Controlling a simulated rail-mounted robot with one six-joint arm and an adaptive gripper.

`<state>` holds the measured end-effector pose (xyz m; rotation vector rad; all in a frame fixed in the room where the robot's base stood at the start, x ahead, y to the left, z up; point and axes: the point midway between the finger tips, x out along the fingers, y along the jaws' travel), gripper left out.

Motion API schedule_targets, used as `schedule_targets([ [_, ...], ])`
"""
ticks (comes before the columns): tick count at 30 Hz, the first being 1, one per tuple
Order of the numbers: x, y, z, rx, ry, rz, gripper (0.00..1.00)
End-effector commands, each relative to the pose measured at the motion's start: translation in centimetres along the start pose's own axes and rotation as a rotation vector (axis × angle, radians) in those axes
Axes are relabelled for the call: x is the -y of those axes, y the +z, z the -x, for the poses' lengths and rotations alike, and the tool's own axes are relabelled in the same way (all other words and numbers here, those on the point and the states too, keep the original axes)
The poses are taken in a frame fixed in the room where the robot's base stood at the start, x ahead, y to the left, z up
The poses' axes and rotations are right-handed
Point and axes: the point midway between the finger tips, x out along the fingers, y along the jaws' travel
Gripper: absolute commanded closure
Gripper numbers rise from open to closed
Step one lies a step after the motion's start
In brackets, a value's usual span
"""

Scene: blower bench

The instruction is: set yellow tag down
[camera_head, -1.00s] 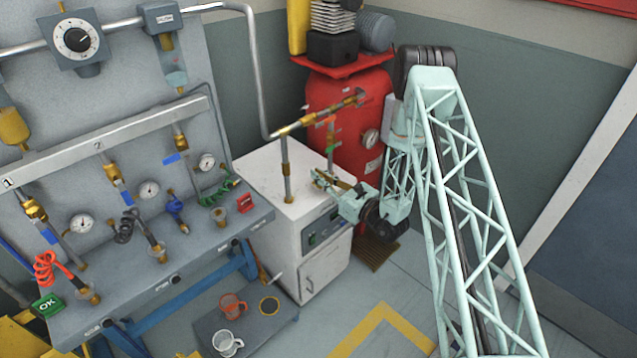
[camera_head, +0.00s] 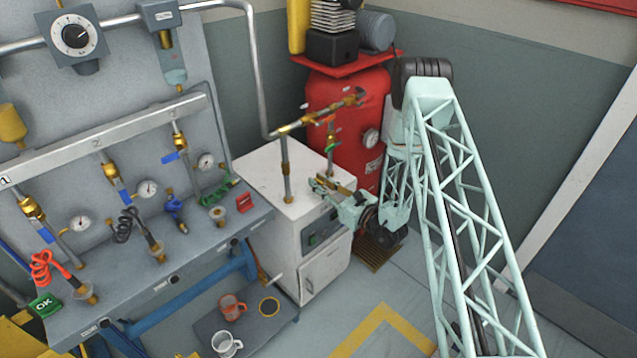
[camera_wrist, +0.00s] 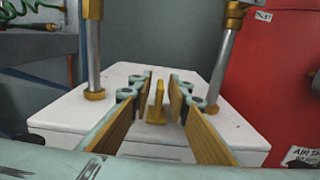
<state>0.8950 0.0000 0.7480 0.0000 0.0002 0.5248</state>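The yellow tag (camera_wrist: 157,103) stands upright on a small foot on the white cabinet's top (camera_wrist: 125,75), seen in the wrist view. My gripper (camera_wrist: 159,88) is open, with one tan-padded finger on each side of the tag. A gap shows between the tag and each pad. In the head view my gripper (camera_head: 332,188) is low over the front right part of the cabinet top; I cannot clearly make out the tag there.
Two vertical pipes (camera_wrist: 92,50) rise from the cabinet top beyond my fingers. A red tank (camera_head: 345,105) stands behind the cabinet. The bench with gauges and hoses (camera_head: 190,255) is at left. A low dark platform (camera_head: 262,325) holds an orange mug and a white mug.

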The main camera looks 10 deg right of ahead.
Motion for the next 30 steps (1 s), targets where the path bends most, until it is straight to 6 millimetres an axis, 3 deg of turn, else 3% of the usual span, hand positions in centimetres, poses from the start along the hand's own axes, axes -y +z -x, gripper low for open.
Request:
schedule_targets([
  [16,0.0,0.4,0.1,0.000,0.000,0.000,0.81],
  [30,0.1,0.4,5.3,-0.001,-0.002,-0.001,0.81],
])
